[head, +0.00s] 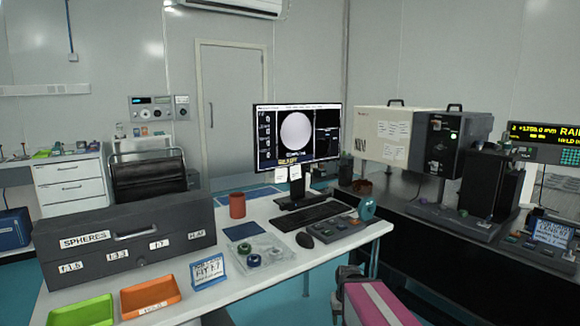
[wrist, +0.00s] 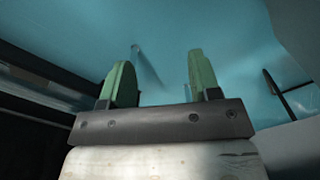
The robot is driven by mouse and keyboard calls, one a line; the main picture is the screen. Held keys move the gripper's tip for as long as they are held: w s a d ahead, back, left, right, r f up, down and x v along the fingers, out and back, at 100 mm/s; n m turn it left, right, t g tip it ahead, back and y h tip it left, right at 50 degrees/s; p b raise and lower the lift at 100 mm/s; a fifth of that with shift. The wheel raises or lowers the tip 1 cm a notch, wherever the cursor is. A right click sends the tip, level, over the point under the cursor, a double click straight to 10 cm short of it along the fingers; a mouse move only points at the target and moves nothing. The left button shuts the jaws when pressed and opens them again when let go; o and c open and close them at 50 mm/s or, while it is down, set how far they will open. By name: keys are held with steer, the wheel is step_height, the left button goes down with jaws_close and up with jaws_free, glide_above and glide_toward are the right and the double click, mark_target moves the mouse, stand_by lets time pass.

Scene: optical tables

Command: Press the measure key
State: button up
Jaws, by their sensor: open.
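My gripper (wrist: 160,80) shows in the wrist view with two green fingers apart and nothing between them. Behind the fingers is blue-green floor. In the head view, a low grey panel with several small keys (head: 335,232) lies on the white desk, right of the mouse and in front of the keyboard. More small coloured keys (head: 455,220) show along the base of the instrument on the dark table at right. The key labels are too small to read, so I cannot tell which is the measure key. My gripper touches no key.
The white desk (head: 372,236) carries a monitor (head: 297,136), keyboard (head: 312,214), mouse (head: 305,240), a red-brown cup (head: 237,205), a teal ring-shaped thing (head: 367,208), a grey SPHERES case (head: 130,240), and green (head: 82,312) and orange (head: 150,295) trays. A yellow-lit readout (head: 545,140) stands at right.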

stand_by(0.3)
jaws_close()
stand_by(1.6)
